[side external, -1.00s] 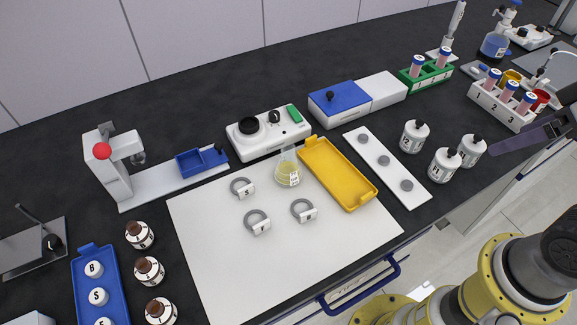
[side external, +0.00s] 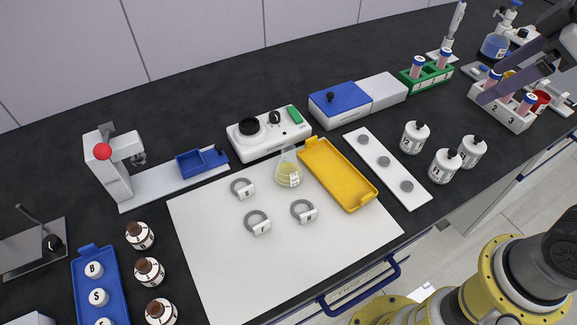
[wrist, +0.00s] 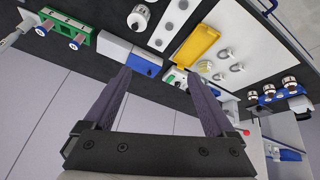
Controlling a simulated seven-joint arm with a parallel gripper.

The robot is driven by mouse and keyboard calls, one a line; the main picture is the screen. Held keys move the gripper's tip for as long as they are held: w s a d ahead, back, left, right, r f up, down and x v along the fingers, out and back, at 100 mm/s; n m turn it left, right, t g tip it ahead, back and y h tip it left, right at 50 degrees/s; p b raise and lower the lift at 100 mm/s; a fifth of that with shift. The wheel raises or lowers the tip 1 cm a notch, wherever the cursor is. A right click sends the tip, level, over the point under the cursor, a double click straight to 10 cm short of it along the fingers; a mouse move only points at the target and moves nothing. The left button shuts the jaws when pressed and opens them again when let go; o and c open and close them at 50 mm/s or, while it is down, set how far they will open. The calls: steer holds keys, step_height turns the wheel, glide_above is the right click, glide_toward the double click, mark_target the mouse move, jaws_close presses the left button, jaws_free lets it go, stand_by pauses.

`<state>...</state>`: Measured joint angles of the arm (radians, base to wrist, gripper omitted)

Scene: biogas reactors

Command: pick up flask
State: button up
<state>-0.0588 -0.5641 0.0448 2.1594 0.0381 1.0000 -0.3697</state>
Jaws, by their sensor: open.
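In the wrist view the flask (wrist: 203,67) is small, beyond the right finger. My gripper (side external: 490,84) is at the far right, in front of the white tube rack in the picture, well away from the flask. Its two dark purple fingers (wrist: 160,76) are spread in the wrist view, with nothing held between them.
Grey rings (side external: 257,221) lie on the white mat (side external: 300,270) near the flask. The yellow tray (side external: 340,175) and stirrer device (side external: 268,133) sit close to it. White bottles (side external: 444,166), the white tube rack (side external: 500,109) and green rack (side external: 428,77) are at right. The mat's front is clear.

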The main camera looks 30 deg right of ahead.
steer(key=w+a+r+n+g, duration=0.2)
steer(key=w+a+n, duration=0.3)
steer(key=w, duration=0.5)
steer(key=n+g, duration=0.3)
steer(key=n, duration=0.1)
glide_above(286, 158)
steer(key=d, duration=0.2)
steer(key=shift+y, duration=0.3)
step_height(286, 158, down, 14)
steer(key=shift+d+f, duration=0.1)
steer(key=shift+f, duration=0.15)
steer(key=shift+w+a+f, duration=0.2)
steer(key=shift+a+f, duration=0.05)
steer(key=shift+f, duration=1.85)
steer(key=shift+w+a+f, duration=0.15)
steer(key=shift+a+f, duration=0.1)
steer(key=shift+f, duration=1.8)
steer(key=shift+w+a+f, duration=0.2)
steer(key=shift+a+f, duration=0.05)
steer(key=shift+f, duration=1.85)
steer(key=shift+r, duration=0.1)
jaws_close()
